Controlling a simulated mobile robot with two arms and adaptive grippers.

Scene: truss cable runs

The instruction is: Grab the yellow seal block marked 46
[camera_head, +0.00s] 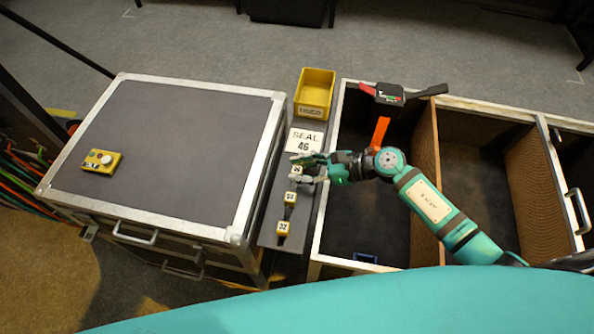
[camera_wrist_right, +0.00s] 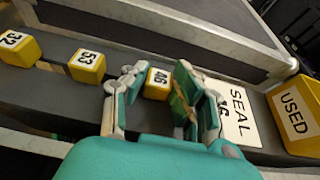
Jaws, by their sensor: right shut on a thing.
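The yellow seal block marked 46 (camera_wrist_right: 157,83) sits on the dark narrow shelf, between the fingers of my right gripper (camera_wrist_right: 158,88) in the right wrist view. Its white top with the number faces up. In the head view my right gripper (camera_head: 303,171) reaches in from the right and is shut on this block (camera_head: 297,169), partly hiding it. Yellow blocks marked 53 (camera_wrist_right: 87,66) and 32 (camera_wrist_right: 18,48) stand in a row to the left. A white card reading SEAL 46 (camera_head: 304,141) lies just beyond the block. My left gripper is not in view.
A yellow bin (camera_head: 314,92), labelled USED in the wrist view (camera_wrist_right: 294,114), stands at the shelf's far end. A closed flight case (camera_head: 175,150) with a yellow device (camera_head: 101,161) is on the left. An open, divided case (camera_head: 333,215) lies right, under my right arm.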

